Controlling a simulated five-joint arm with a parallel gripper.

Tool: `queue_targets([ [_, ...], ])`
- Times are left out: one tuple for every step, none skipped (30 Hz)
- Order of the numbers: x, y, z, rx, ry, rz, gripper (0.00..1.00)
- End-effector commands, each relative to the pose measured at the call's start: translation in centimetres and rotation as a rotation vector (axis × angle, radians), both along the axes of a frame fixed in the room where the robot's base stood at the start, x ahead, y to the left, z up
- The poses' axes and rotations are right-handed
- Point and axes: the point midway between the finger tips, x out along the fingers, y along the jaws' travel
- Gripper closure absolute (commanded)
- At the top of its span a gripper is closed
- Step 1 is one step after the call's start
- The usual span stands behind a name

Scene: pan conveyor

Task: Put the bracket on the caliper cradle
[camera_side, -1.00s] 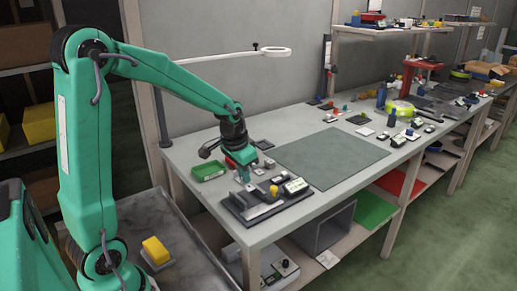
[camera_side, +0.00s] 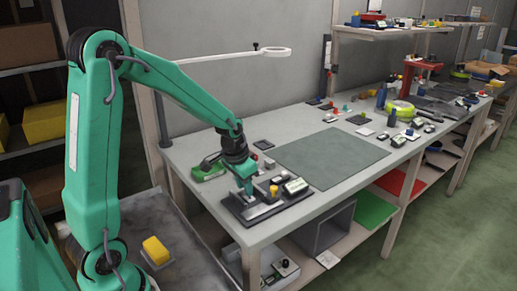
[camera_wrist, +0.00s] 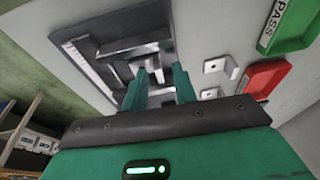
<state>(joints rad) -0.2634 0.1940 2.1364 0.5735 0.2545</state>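The caliper cradle is a dark plate with pale metal bars and a ruler strip. It lies at the near left edge of the bench in the side view (camera_side: 240,212) and shows in the wrist view (camera_wrist: 82,45). My gripper (camera_side: 245,188) points down just above the cradle's metal parts. In the wrist view its two teal fingers (camera_wrist: 160,72) stand apart with a small grey metal bracket (camera_wrist: 152,64) between their tips. The bracket appears gripped over the cradle. Whether it touches the cradle is unclear, and the side view does not show it clearly.
Two grey brackets, one with a clear hole (camera_wrist: 218,65), lie on the bench beside a red tray (camera_wrist: 265,78) and a green PASS tray (camera_wrist: 292,22). A dark green mat (camera_side: 330,158) lies clear beyond.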

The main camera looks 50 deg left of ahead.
Motion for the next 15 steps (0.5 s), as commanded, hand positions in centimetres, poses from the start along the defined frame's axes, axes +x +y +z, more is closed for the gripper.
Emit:
queue_targets([
  [0.0,0.0,0.0,0.0,0.0,0.0,0.72],
  [0.0,0.0,0.0,0.0,0.0,0.0,0.72],
  [0.0,0.0,0.0,0.0,0.0,0.0,0.72],
  [0.0,0.0,0.0,0.0,0.0,0.0,0.72],
  [0.0,0.0,0.1,0.0,0.0,0.0,0.72],
  [0.0,0.0,0.1,0.0,0.0,0.0,0.72],
  [0.0,0.0,0.2,0.0,0.0,0.0,0.72],
  [0.0,0.0,0.3,0.0,-0.001,0.0,0.72],
  [0.0,0.0,0.4,0.0,-0.001,0.0,0.72],
  [-0.1,0.0,0.5,0.001,-0.002,0.0,0.72],
  [-0.1,0.0,0.7,0.001,-0.002,0.0,0.72],
  [-0.1,0.0,1.0,0.001,-0.003,0.0,0.72],
  [-0.2,0.0,1.2,0.001,-0.003,0.0,0.72],
  [-0.3,0.0,1.4,0.001,-0.002,0.0,0.72],
  [-0.3,0.0,1.8,0.001,-0.003,0.0,0.72],
])
